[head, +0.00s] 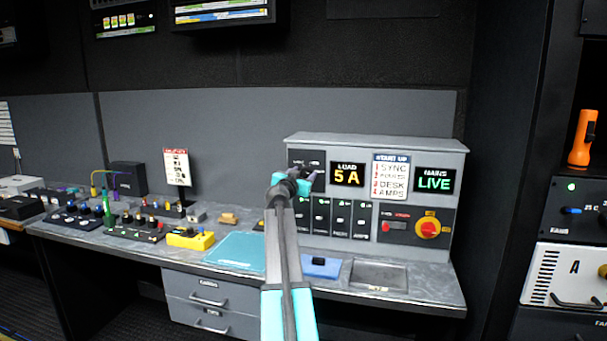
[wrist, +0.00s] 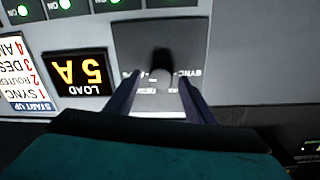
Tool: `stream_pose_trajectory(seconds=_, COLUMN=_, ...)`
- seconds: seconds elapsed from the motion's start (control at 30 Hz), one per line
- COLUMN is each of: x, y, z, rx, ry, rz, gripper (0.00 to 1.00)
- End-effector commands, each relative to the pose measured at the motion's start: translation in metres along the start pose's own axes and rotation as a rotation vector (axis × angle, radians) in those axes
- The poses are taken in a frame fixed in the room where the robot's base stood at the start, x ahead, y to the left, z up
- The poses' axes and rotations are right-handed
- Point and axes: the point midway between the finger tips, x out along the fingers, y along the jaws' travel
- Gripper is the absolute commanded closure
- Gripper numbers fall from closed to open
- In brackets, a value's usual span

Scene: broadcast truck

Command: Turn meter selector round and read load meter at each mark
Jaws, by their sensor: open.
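The meter selector is a dark round knob (wrist: 164,62) on a dark plate with small white labels, one reading SYNC, in the wrist view. My gripper (wrist: 160,82) is open, with one finger on each side of the knob; I cannot tell whether they touch it. In the head view my gripper (head: 312,174) is in front of the selector plate (head: 300,156) and hides the knob. Which mark the knob points to is not clear. The load meter (head: 347,175) is lit and reads 5 A; it also shows upside down in the wrist view (wrist: 76,74).
A START UP card (head: 391,178) and a MAINS display (head: 434,183) reading LIVE are right of the meter. A blue mat (head: 236,251) and yellow box (head: 190,238) lie on the desk.

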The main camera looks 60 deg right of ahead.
Motion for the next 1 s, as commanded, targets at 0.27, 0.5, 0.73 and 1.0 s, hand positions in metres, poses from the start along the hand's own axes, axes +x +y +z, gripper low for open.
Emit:
stream_pose_trajectory(seconds=0.27, x=0.0050, y=0.0001, z=0.0005, rx=-0.001, ry=0.000, rz=0.000, gripper=0.51)
stream_pose_trajectory(seconds=0.5, x=0.0047, y=-0.0001, z=0.0005, rx=-0.001, ry=0.000, rz=0.000, gripper=0.65)
stream_pose_trajectory(seconds=0.73, x=0.0046, y=0.0002, z=0.0005, rx=-0.001, ry=0.000, rz=0.001, gripper=0.92)
stream_pose_trajectory(seconds=1.0, x=0.0046, y=0.0005, z=0.0013, rx=-0.023, ry=0.001, rz=0.001, gripper=0.92)
